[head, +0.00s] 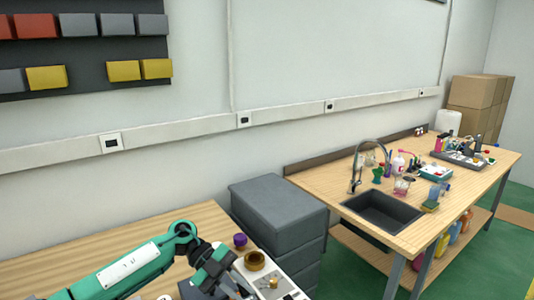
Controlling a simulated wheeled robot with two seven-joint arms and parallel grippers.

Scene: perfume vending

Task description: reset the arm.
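My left arm reaches in from the lower left, over the near wooden table (100,238). My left gripper (236,284) is at the bottom centre, beside a pale tray or panel (291,289) with small items on it. The fingers are small and partly cut off by the frame edge, so I cannot tell whether they are open or shut. A brown-gold ring-shaped object (255,261) and a small purple object (240,240) are just right of and behind the gripper. My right gripper is not in view.
A grey drawer cabinet (280,208) stands right of the near table. Beyond it is a wooden workbench (330,190) with a dark sink (383,212), tap, bottles and a tray. Cardboard boxes (475,95) stand at the back. The near table's left part looks clear.

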